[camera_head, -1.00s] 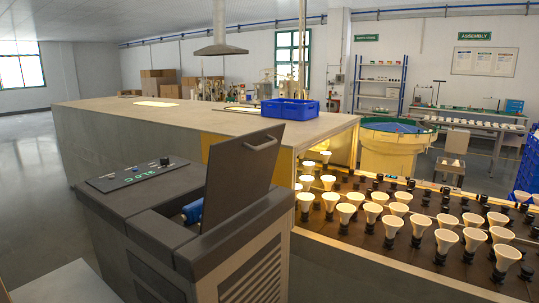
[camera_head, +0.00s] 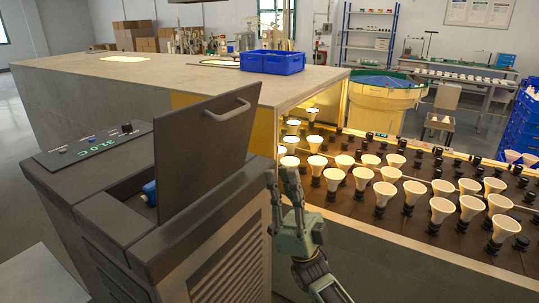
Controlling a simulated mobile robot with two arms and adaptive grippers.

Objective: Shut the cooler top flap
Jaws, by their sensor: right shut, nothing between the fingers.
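The cooler (camera_head: 100,215) is a dark grey cabinet at the left front, with a green display on its top panel. Its top flap (camera_head: 205,150) stands raised and nearly upright, with a light bar handle (camera_head: 228,110) near its upper edge. A blue item (camera_head: 149,190) shows partly in the opening behind the flap. My right gripper (camera_head: 281,178) is to the right of the flap, at about the height of its lower edge. It is shut and empty, and it appears apart from the flap. My left gripper is not in view.
A long bench (camera_head: 130,75) runs behind the cooler, with a blue crate (camera_head: 272,62) on it. Right of my gripper, a dark rack (camera_head: 400,200) holds many lit bulbs close by. A yellow tub (camera_head: 385,105) stands farther back. Open floor lies at the far left.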

